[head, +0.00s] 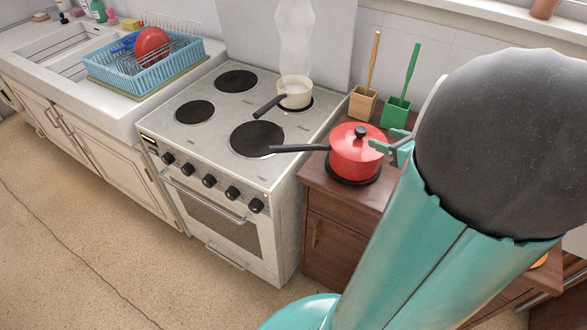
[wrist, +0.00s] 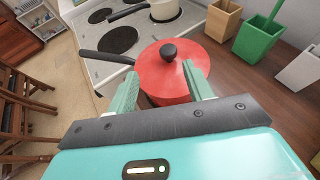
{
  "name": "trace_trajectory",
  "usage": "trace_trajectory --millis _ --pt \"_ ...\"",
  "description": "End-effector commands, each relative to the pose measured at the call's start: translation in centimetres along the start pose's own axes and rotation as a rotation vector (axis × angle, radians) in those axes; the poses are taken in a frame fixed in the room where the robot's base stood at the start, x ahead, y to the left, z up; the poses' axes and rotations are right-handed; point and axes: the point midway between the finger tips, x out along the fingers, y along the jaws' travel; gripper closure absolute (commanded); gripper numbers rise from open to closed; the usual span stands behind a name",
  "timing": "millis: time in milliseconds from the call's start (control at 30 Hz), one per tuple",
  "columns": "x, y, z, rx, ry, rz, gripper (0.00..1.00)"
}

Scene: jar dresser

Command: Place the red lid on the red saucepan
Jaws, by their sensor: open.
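The red lid (head: 345,138) with a black knob lies on top of the red saucepan (head: 355,167), looking level. The saucepan stands on a dark round trivet on the wooden counter right of the stove, its black handle pointing left. In the wrist view the lid (wrist: 160,70) is ahead, with part of the saucepan (wrist: 168,99) below it. My gripper (head: 386,148) is at the saucepan's near right side. In the wrist view my gripper (wrist: 160,88) is open, its fingers apart with nothing held between them; whether a fingertip touches the pan I cannot tell.
A steaming cream pot (head: 294,93) stands on the back right burner of the stove (head: 190,142). A wooden holder (head: 362,104) and a green holder (head: 396,112) with brushes stand behind the saucepan. A blue dish rack (head: 135,80) holding a red dish is by the sink.

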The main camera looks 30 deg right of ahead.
Motion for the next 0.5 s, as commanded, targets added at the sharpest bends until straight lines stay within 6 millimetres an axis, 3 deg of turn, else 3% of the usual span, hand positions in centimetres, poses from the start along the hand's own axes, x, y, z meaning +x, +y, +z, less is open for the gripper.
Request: trace_trajectory --millis 133,233,400,500 --pt "2.2 6.7 2.4 -0.285 0.057 0.188 0.49" --pt "3.1 13.3 3.7 -0.604 0.101 0.376 0.49" --pt "2.2 22.8 4.2 -1.205 0.128 0.668 0.49" --pt "0.7 26.8 4.0 -1.571 0.115 0.811 0.49"
